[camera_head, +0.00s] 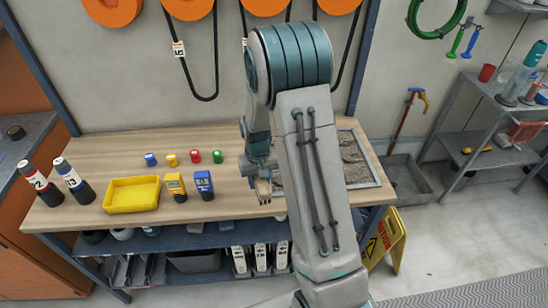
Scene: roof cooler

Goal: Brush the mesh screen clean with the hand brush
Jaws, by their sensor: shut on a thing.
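The mesh screen (359,165) lies in a light frame at the right end of the wooden workbench. Its surface looks grey and dirty, with darker patches. My arm hides its left part. My gripper (262,178) is at the left side of the screen, over the front half of the bench. It is shut on a small pale brown thing, likely the hand brush (263,192), mostly hidden by the gripper. I cannot tell whether the brush touches the bench or the screen.
A yellow tray (132,195), two meters (204,184) and two bottles (74,180) stand on the bench's left half, with several small coloured caps (195,156) behind. A yellow floor sign (386,241) leans by the right leg. A metal shelf (480,150) stands right.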

